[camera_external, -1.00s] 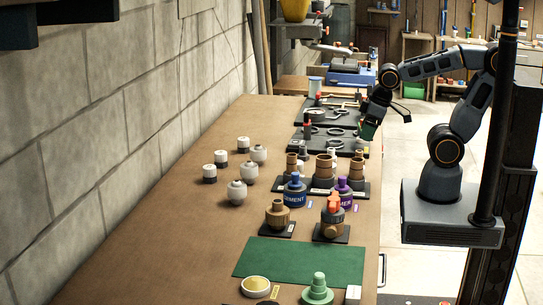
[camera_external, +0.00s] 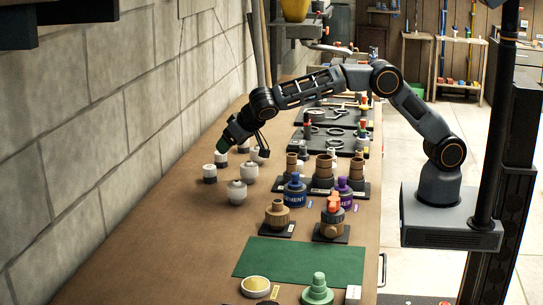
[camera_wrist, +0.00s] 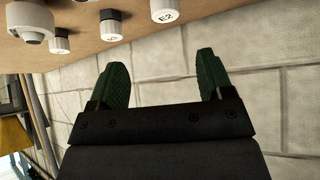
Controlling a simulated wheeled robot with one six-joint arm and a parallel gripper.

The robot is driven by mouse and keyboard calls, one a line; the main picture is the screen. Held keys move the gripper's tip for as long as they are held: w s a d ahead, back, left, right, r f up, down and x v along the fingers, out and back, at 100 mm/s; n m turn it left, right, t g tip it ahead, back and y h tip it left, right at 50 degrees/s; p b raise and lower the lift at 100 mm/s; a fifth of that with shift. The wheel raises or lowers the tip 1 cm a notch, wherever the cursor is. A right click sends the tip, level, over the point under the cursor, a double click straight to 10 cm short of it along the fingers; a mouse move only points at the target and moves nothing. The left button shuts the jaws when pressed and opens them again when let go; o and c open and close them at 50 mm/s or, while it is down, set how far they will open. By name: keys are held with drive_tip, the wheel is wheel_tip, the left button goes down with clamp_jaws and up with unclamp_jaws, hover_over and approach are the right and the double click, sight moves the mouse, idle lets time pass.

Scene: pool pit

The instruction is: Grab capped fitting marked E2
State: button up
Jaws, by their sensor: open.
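The white capped fitting marked E2 (camera_wrist: 166,10) has a dark base and shows at the top edge of the wrist view, partly cut off. By its place in the row, it appears to be the nearest capped fitting in the external view (camera_external: 209,174), where its mark is unreadable. My gripper (camera_wrist: 163,68) is open and empty, its green fingers spread with the wall behind them. In the external view, my gripper (camera_external: 223,146) is over the far end of the row, beyond the E2 fitting and apart from it.
Two similar capped fittings (camera_wrist: 109,24) (camera_wrist: 59,40) stand in the same row. Rounded pale fittings (camera_external: 236,192) stand just right of it. Cement cans (camera_external: 295,193) and brown fittings stand farther right. The block wall (camera_external: 110,120) borders the bench on the left.

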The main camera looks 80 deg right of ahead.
sight(210, 167)
drive_tip(key=x, duration=0.2)
drive_tip(key=p+x, duration=0.1)
drive_tip(key=x, duration=0.2)
drive_tip(key=a+x, duration=0.1)
drive_tip(key=x, duration=0.2)
drive_tip(key=shift+w+d+f+p, duration=0.1)
drive_tip(key=shift+w+f+p, duration=0.05)
drive_tip(key=shift+w+p, duration=0.25)
drive_tip(key=shift+p+x, duration=1.05)
drive_tip(key=shift+x, duration=2)
drive_tip(key=shift+c, duration=0.4)
drive_tip(key=c, duration=0.9)
